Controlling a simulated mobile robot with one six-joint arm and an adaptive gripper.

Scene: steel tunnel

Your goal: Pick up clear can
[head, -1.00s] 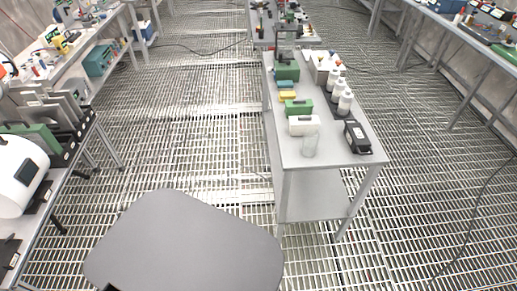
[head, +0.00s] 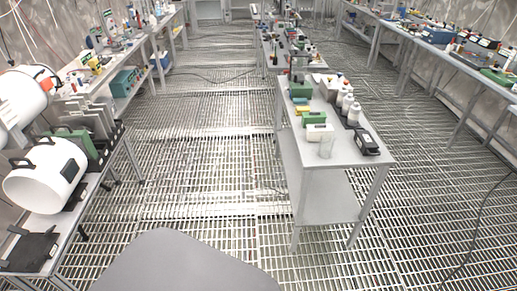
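The clear can (head: 326,147) is a transparent, upright cylinder near the front edge of the grey table (head: 345,157) in the middle right of the head view. It stands just in front of a white box (head: 320,132) and to the left of a black device (head: 366,142). My gripper is not in this view, so I cannot see its state. The flat grey top of my own base shows at the bottom.
White bottles (head: 352,113) and green boxes (head: 314,118) stand behind the can. A left bench (head: 68,222) holds a large white cylinder (head: 45,175). Another bench (head: 440,50) runs along the right wall. The grating floor (head: 215,160) left of the table is clear.

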